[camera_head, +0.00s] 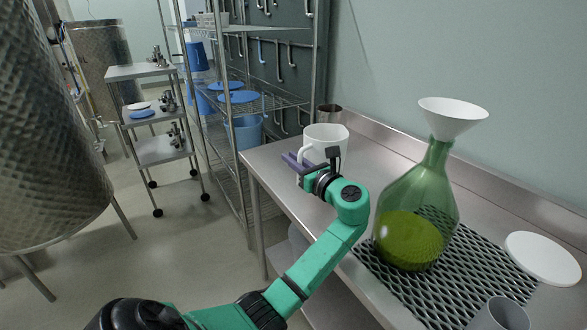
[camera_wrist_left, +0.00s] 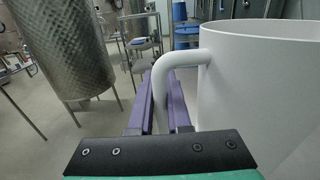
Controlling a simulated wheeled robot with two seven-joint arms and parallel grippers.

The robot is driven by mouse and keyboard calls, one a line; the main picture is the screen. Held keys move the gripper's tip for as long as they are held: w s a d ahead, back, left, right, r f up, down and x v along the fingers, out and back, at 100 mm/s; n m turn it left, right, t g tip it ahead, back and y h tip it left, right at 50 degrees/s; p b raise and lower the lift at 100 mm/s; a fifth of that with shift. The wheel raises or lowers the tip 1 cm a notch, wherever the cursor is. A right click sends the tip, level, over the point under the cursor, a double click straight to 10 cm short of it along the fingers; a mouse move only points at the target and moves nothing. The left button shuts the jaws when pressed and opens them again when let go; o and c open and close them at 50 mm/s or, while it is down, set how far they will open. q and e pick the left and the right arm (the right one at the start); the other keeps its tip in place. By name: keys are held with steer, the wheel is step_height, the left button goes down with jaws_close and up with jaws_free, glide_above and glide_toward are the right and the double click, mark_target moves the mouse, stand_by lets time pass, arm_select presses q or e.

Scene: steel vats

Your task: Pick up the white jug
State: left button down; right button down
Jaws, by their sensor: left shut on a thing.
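The white jug (camera_head: 326,139) stands upright at the far end of the steel counter, its handle on the left. In the left wrist view the jug (camera_wrist_left: 262,85) fills the right side. Its curved handle (camera_wrist_left: 163,85) comes down between the purple fingers. My left gripper (camera_head: 297,161) is shut on the handle; it also shows in the left wrist view (camera_wrist_left: 161,105). Whether the jug's base touches the counter is hidden by my wrist. My right gripper is in neither view.
A green glass bottle (camera_head: 425,205) with a white funnel (camera_head: 452,112) stands on a mesh mat (camera_head: 400,284), right of my left arm. A white disc (camera_head: 543,257) and grey cup (camera_head: 500,314) are nearer. A wire shelf (camera_head: 262,105) stands beyond the counter's left end.

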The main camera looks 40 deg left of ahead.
arm_select(q)
step_height(320, 180, up, 22)
steer(key=p, duration=0.7)
steer(key=shift+r+p, duration=0.2)
steer(key=shift+p, duration=0.15)
